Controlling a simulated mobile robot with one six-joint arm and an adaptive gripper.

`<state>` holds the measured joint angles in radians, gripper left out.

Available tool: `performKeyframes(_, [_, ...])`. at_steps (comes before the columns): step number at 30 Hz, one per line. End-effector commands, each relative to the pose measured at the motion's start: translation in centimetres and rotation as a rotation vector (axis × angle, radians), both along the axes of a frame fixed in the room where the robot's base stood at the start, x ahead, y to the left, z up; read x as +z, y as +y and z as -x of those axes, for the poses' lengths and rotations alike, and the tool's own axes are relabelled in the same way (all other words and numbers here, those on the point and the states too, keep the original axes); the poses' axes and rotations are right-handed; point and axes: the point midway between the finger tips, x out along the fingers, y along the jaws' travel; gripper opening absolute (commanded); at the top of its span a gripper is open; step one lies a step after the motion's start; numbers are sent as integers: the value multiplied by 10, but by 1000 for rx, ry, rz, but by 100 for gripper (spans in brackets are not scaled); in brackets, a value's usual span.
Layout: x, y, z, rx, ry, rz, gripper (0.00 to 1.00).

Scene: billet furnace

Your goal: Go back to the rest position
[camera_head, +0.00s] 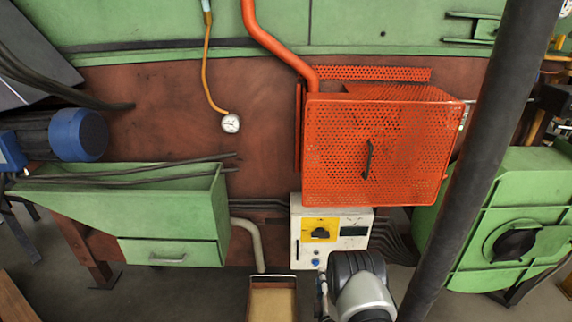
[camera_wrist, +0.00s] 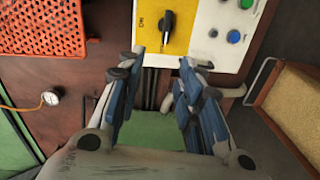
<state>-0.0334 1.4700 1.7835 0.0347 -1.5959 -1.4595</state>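My gripper (camera_wrist: 166,66) is open and empty in the wrist view, with its two blue fingers apart. Its fingertips point at the lower edge of a white control box (camera_wrist: 219,43), just below the yellow panel (camera_wrist: 150,40). A black rotary switch (camera_wrist: 165,28) sits on that panel, apart from the fingers. In the head view the control box (camera_head: 355,219) is below the orange mesh cover, and the switch (camera_head: 320,233) shows clearly. My arm stands at the bottom middle there and hides most of my gripper.
An orange mesh cover (camera_head: 340,130) with a black handle juts out above the box. A green trough (camera_head: 130,210) with rods is at left, a green door (camera_head: 510,225) at right. A tan-filled tray (camera_head: 272,304) stands beside my arm. A gauge (camera_head: 230,123) hangs on the brown wall.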

Motion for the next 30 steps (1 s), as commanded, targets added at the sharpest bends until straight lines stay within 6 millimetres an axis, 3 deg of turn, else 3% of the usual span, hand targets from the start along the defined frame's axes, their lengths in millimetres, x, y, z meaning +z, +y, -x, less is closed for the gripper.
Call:
performKeyframes(5, [42,0,-28,-11,60,-96,33])
performKeyframes(10, [100,0,-50,-39,154,-235,33])
performKeyframes(16, [181,-2,-47,-103,300,-431,33])
performKeyframes(23, [266,-3,2,-212,458,-646,33])
performKeyframes(30, [334,-6,94,-368,610,-851,33])
